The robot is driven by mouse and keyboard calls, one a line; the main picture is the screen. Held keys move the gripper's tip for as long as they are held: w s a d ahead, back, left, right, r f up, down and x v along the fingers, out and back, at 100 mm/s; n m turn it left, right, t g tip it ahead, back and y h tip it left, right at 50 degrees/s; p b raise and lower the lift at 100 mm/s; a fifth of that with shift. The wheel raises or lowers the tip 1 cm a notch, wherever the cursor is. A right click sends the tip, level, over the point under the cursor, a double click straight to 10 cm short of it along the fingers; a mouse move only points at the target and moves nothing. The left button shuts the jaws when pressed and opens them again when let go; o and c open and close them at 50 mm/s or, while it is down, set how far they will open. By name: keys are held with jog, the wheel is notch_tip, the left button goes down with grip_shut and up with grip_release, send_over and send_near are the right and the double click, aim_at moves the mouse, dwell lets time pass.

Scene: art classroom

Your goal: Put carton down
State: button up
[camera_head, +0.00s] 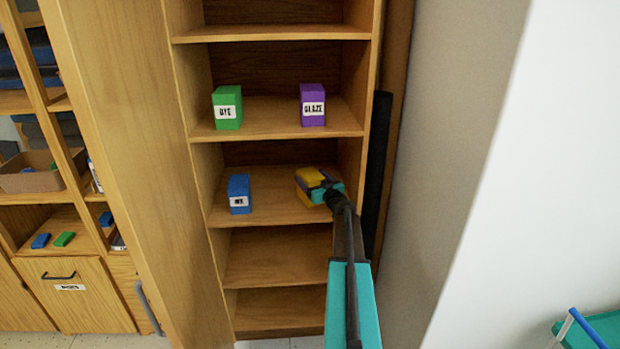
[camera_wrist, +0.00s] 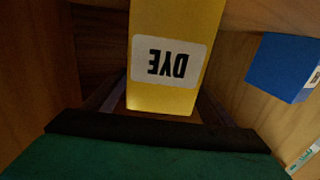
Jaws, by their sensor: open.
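A yellow carton (camera_head: 311,176) stands on the right side of a middle shelf (camera_head: 263,203) in the wooden cabinet. In the wrist view the yellow carton (camera_wrist: 167,80) shows a white label reading DYE, upside down in the picture. My gripper (camera_head: 318,187) is at the carton, its jaws open around the lower part in the wrist view. The carton's base and any gap to the jaws are hard to make out.
A blue carton (camera_head: 239,193) stands on the left of the same shelf; it also shows in the wrist view (camera_wrist: 284,68). Green (camera_head: 228,107) and purple (camera_head: 312,104) cartons stand on the shelf above. The lower shelves are empty. The cabinet's right side wall is close to my gripper.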

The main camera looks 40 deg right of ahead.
jog(key=b+v, duration=0.3)
jog(key=v, duration=0.8)
jog(key=shift+s+r, duration=0.1)
dwell(0.9)
